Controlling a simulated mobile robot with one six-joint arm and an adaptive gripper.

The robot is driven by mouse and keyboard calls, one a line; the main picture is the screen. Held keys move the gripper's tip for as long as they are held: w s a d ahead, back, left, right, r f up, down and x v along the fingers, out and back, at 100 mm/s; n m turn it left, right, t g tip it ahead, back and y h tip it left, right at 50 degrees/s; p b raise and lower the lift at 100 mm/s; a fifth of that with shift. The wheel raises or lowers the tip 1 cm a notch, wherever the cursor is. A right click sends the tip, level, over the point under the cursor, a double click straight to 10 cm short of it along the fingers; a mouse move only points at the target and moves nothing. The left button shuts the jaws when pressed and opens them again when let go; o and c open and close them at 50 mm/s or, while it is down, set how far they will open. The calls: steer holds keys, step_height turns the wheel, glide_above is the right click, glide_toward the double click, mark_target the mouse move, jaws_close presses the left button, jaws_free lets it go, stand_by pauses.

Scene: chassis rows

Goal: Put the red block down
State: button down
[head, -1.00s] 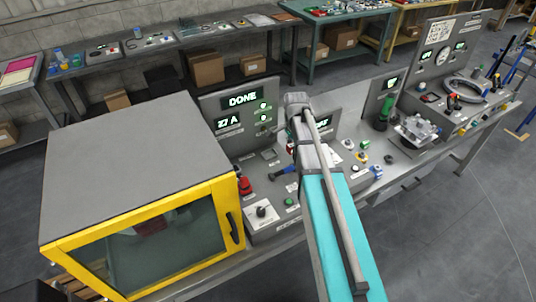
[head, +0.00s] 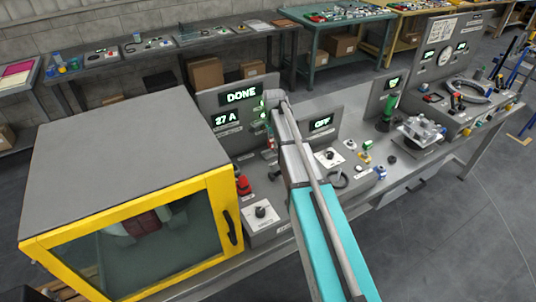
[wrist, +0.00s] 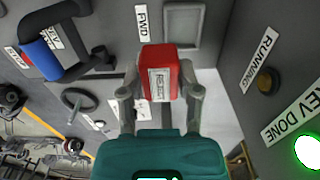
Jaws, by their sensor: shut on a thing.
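The red block (wrist: 160,72), with a white printed label on its face, is between the two fingers of my gripper (wrist: 160,92) in the wrist view. The fingers press on its left and right sides. A grey panel lies behind the block, with a "FWD" label (wrist: 142,22) and a raised grey square frame (wrist: 183,25) close by. I cannot tell how far the block is from the panel. In the head view my arm reaches toward the console under the "DONE" display (head: 241,96), and hides most of the gripper.
A blue-and-black handle (wrist: 42,52) stands out left of the block. A lit green "REV DONE" lamp (wrist: 308,150) is at right. In the head view, the yellow-framed cabinet (head: 130,150) is left of my arm, and a red button (head: 243,185) stands beside it.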

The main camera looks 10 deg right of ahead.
mark_target(269, 155)
steer(key=shift+w+a+f+b, duration=0.25)
steer(key=shift+w+f+b, duration=0.25)
steer(key=shift+f, duration=0.2)
steer(key=shift+w+a+f+b, duration=0.2)
steer(key=shift+w+f+b, duration=0.3)
steer(key=shift+f, duration=0.15)
steer(key=shift+f, duration=0.1)
steer(key=shift+w+a+f+b, duration=0.15)
steer(key=shift+w+f+b, duration=0.25)
steer(key=shift+f+b, duration=1.5)
steer(key=shift+b, duration=0.05)
steer(key=shift+f, duration=0.1)
steer(key=shift+c, duration=1.5)
jaws_free()
step_height(269, 155, up, 12)
steer(key=p, duration=1.2)
